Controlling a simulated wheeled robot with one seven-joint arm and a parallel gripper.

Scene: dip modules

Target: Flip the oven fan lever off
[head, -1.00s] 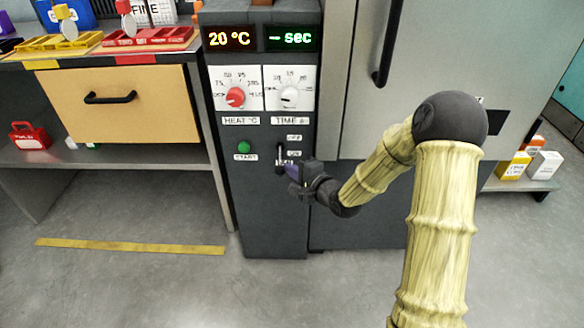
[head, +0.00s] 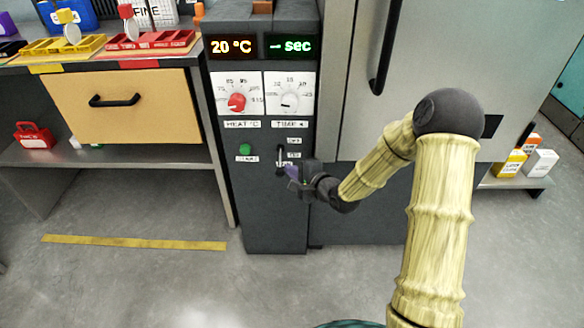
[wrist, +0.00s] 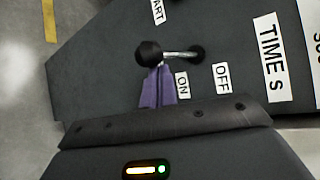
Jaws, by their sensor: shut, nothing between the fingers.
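The oven fan lever has a black ball knob (wrist: 149,54) on a metal rod that comes out of a pivot in the dark panel (wrist: 100,90). In the wrist view the rod points left from the pivot, away from the OFF label (wrist: 222,77) and past the ON label (wrist: 181,85). In the head view, OFF sits above ON. My gripper (wrist: 156,70) has its purple fingers shut with nothing held. Their tips are right at the knob's lower side in the wrist view; whether they touch cannot be told. My gripper also shows in the head view (head: 289,172), partly covering the lever area.
The panel carries a red heat dial (head: 237,102), a white time dial (head: 290,99) and a green start button (head: 245,149) left of the lever. A grey door with a black handle (head: 384,50) stands to the right. A drawer (head: 130,105) is at left. The floor before the panel is clear.

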